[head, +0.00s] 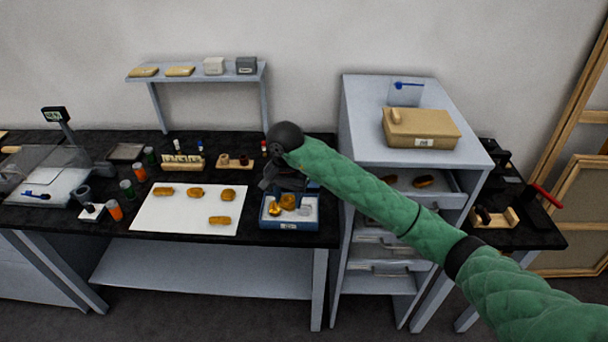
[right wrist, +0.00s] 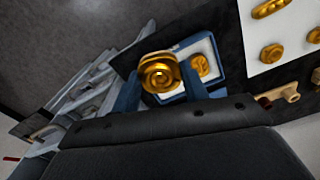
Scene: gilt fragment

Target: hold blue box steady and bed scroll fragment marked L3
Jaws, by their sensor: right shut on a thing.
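The blue box (head: 291,225) sits near the front edge of the dark bench, with a pale lining and a label on its front. My right gripper (head: 282,196) reaches over it, shut on a gilt scroll fragment (right wrist: 158,72), whose spiral end shows between the blue fingers in the right wrist view. The held piece is above the box; I cannot tell whether it touches the lining. Another gilt piece (right wrist: 200,65) lies in the box (right wrist: 216,78). No L3 mark is readable. My left gripper is not in view, and nothing of mine shows holding the box.
A white sheet (head: 180,220) left of the box carries several gilt fragments (head: 195,192). Small racks and jars stand behind and left. A drawer cabinet (head: 375,160) with an open top drawer stands close on the right, a tan box (head: 420,130) on top.

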